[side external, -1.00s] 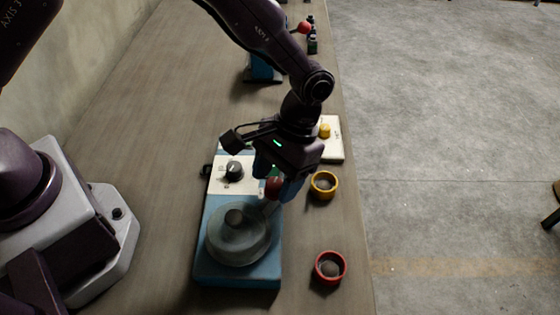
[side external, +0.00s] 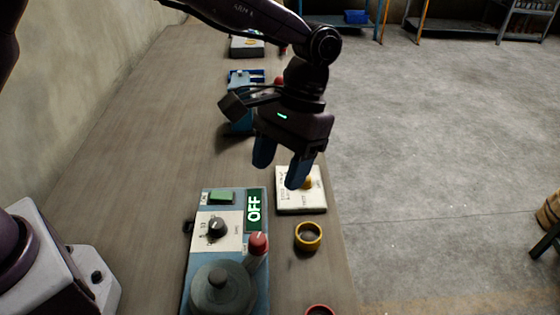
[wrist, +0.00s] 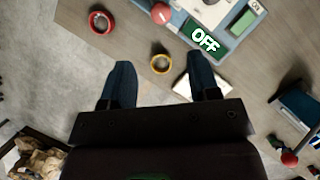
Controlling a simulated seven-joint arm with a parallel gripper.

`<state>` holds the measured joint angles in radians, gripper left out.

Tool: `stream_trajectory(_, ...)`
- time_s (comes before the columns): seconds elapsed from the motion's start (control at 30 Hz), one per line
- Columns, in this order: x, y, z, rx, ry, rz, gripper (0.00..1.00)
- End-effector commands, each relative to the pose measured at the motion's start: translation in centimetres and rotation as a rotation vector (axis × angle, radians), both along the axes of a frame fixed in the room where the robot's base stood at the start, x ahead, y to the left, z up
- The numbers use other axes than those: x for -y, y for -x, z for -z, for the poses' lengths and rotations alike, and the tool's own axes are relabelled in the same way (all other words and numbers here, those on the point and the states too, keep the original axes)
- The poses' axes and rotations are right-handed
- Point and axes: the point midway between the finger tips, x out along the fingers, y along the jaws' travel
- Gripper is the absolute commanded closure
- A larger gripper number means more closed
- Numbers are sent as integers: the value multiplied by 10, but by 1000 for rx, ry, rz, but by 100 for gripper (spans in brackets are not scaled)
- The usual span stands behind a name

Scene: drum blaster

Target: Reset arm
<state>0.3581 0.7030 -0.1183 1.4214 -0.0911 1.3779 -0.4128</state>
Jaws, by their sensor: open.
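My gripper (side external: 281,172) is open and empty, raised above the bench beyond the blue machine (side external: 231,262). Its two blue fingers are apart and also show in the wrist view (wrist: 162,84). The machine has a round lidded drum (side external: 221,288), a black dial (side external: 217,227), a green button (side external: 222,196) and a display reading OFF (side external: 255,209). A red-topped knob or lever (side external: 258,243) stands at its right side. The machine's near end is cut off by the picture's bottom edge.
A yellow ring (side external: 308,236) and a red ring (side external: 319,310) lie right of the machine. A white panel with a yellow button (side external: 302,201) sits below my gripper. Another blue device (side external: 240,120) stands farther back. Bare bench (side external: 130,170) lies left.

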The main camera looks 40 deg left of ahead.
Motion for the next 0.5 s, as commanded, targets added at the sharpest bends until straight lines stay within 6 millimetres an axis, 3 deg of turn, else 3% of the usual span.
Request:
stream_trajectory(0.23, 1, -2, 4, 20, 22, 40, 44)
stream_trajectory(0.33, -7, 10, 15, 24, 28, 90, 44)
stream_trajectory(0.5, -41, 27, -13, 131, 51, 142, 44)
